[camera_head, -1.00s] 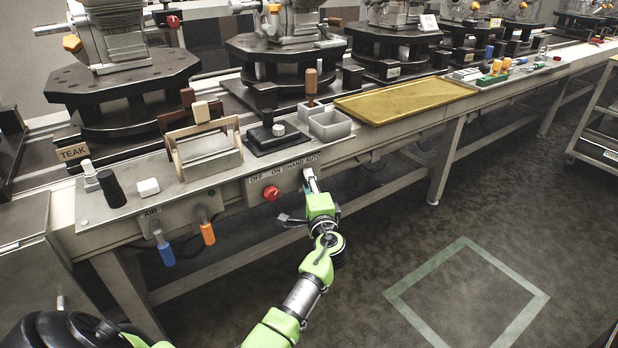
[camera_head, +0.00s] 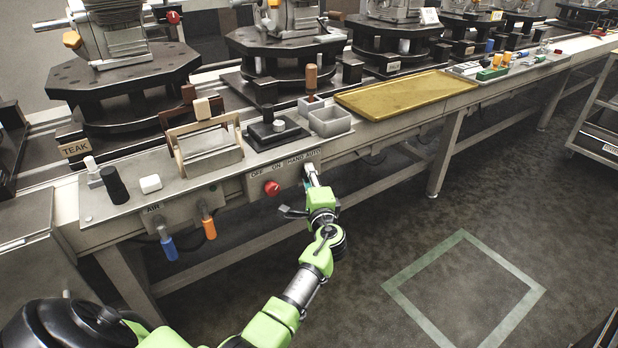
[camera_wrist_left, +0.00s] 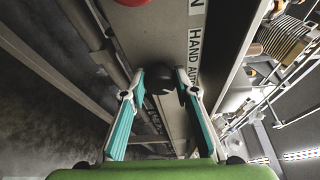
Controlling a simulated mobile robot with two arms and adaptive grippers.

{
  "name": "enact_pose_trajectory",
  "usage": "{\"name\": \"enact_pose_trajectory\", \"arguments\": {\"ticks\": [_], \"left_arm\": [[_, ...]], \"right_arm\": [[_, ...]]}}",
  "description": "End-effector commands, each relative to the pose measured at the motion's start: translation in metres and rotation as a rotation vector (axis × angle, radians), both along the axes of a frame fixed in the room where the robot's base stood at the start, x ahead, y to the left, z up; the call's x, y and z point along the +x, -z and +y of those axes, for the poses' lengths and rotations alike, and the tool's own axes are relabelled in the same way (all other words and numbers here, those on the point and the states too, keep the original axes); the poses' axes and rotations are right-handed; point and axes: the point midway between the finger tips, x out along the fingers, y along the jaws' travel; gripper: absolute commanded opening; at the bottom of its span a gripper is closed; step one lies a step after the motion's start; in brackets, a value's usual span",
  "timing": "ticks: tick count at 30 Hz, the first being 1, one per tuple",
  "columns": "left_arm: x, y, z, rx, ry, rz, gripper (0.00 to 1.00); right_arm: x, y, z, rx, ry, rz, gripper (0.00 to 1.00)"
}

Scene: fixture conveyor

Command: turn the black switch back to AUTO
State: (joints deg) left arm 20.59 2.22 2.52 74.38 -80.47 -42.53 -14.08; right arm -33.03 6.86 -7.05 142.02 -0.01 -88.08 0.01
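The black switch (camera_wrist_left: 158,80) is a dark round knob on the grey control panel, beside the printed words HAND and AUTO, in the left wrist view. Its pointing direction is too dark to read. My left gripper (camera_wrist_left: 160,82) has one teal-padded finger on each side of the knob, seemingly with narrow gaps; contact is not clear. In the head view my left gripper (camera_head: 312,178) is at the panel front (camera_head: 258,188), just under the HAND AUTO label (camera_head: 303,157), and hides the switch. My right gripper is in neither view.
A red button (camera_head: 271,188) sits on the panel left of my gripper. Blue (camera_head: 168,247) and orange (camera_head: 208,227) air fittings hang further left. A yellow tray (camera_head: 405,95) and grey bins (camera_head: 330,121) are on the bench above.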

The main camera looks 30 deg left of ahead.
Motion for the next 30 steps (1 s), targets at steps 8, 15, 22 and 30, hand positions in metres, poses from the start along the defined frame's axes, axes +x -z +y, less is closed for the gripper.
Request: {"name": "enact_pose_trajectory", "arguments": {"ticks": [8,15,22,30], "left_arm": [[0.0,-0.001,0.0,0.001,-0.001,-0.001,0.44],[-0.006,0.0,-0.006,0.001,0.0,-0.001,0.44],[-0.036,-0.001,-0.037,-0.002,0.002,-0.001,0.44],[-0.072,-0.003,-0.073,-0.001,0.0,-0.001,0.44]], "right_arm": [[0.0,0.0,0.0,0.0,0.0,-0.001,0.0],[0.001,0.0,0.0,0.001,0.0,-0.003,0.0],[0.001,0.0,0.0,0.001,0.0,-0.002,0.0],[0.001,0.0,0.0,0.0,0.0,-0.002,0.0]]}}
